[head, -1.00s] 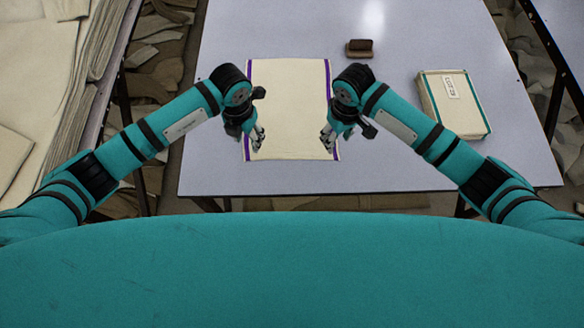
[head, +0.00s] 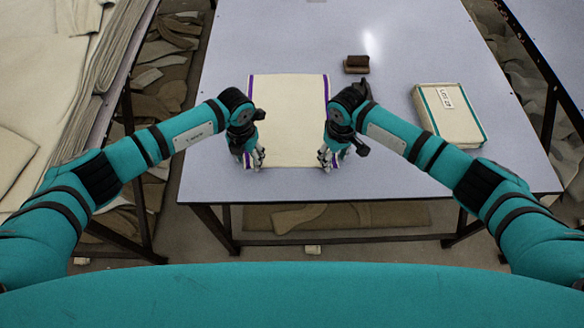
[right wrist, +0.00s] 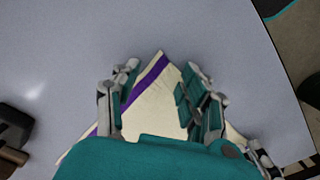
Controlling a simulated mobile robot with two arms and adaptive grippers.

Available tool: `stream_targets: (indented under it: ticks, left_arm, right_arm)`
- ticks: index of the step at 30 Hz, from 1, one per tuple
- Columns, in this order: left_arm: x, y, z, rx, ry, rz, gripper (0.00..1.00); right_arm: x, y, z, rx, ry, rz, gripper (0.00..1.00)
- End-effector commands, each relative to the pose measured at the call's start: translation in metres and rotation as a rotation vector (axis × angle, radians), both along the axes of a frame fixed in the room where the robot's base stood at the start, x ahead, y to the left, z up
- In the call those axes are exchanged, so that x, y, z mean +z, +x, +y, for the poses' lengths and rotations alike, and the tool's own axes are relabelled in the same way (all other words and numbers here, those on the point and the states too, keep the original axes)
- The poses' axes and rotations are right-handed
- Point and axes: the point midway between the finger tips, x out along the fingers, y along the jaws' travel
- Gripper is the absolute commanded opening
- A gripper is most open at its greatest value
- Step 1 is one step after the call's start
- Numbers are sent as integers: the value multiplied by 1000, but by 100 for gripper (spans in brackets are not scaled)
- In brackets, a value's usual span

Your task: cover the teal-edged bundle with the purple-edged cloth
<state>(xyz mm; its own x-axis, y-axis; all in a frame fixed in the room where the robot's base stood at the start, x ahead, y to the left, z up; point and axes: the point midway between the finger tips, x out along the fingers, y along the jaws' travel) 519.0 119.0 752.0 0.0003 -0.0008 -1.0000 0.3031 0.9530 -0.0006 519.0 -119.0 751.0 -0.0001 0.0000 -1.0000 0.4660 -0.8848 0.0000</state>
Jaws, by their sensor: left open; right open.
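The purple-edged cloth (head: 290,112) lies flat on the table, cream with a purple stripe down each side. The teal-edged bundle (head: 455,115) lies to its right, a cream block with teal edging and a printed label. My left gripper (head: 253,160) is open at the near left corner of the cloth. My right gripper (head: 327,161) is open at the near right corner. In the right wrist view a cloth corner with its purple stripe (right wrist: 153,75) lies between the open fingers of the right gripper (right wrist: 160,95). Whether the fingers touch the cloth is unclear.
A small brown block (head: 356,65) stands on the grey table (head: 400,30) between cloth and bundle, further back. The table's near edge is close in front of the cloth. Piled cream fabric (head: 60,70) is at the left. The table is bare around the bundle.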

Motion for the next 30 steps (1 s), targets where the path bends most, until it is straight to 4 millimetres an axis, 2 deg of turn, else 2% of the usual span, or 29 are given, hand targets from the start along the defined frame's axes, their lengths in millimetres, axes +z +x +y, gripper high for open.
stream_targets:
  ticks: [13,30]
  left_arm:
    - [-7,0,0,0,0,0,44]
    - [-7,0,2,1,3,1,8]
  right_arm:
    - [-7,0,0,0,0,0,44]
    - [-7,0,-2,-2,-4,1,8]
